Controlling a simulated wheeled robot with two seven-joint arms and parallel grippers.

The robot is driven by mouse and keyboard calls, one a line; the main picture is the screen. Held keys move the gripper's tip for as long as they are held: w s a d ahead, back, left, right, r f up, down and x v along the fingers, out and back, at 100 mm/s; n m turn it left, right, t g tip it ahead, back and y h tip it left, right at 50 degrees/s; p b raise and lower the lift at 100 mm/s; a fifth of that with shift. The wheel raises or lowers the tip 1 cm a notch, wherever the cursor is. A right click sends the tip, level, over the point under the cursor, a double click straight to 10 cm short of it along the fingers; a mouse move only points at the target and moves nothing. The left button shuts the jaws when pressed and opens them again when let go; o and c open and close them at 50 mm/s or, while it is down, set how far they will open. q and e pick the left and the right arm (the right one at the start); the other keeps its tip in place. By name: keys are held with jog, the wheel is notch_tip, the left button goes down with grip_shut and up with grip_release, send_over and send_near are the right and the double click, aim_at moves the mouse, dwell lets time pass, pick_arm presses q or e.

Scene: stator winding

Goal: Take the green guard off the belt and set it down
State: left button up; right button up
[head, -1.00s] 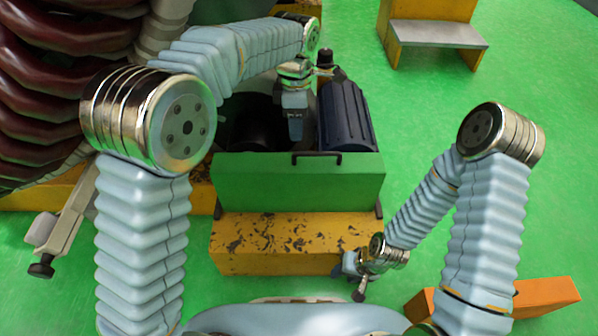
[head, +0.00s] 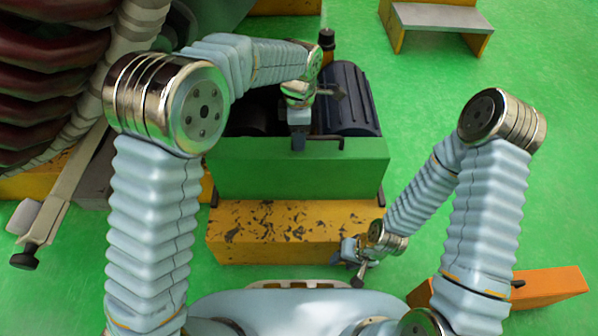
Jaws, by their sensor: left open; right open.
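The green guard (head: 300,172) is a box-like cover with a dark handle (head: 328,140) on its top edge. It stands at the back edge of the worn yellow base (head: 290,235). My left gripper (head: 298,146) points down at the guard's top edge, close to the left end of the handle. It is open, and I cannot tell whether it touches the handle. The belt itself is not clearly visible behind the guard. My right gripper (head: 352,266) is open and empty, low beside the right end of the yellow base.
A dark blue ribbed motor (head: 348,100) stands behind the guard. Large dark red coils (head: 45,90) fill the left side. A grey-topped yellow step (head: 442,18) stands at the back right. An orange block (head: 550,288) lies at the lower right. Green floor is open at the right.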

pick_arm(q)
jog(key=shift+f, duration=0.7)
grip_shut()
jog(key=shift+r, duration=0.1)
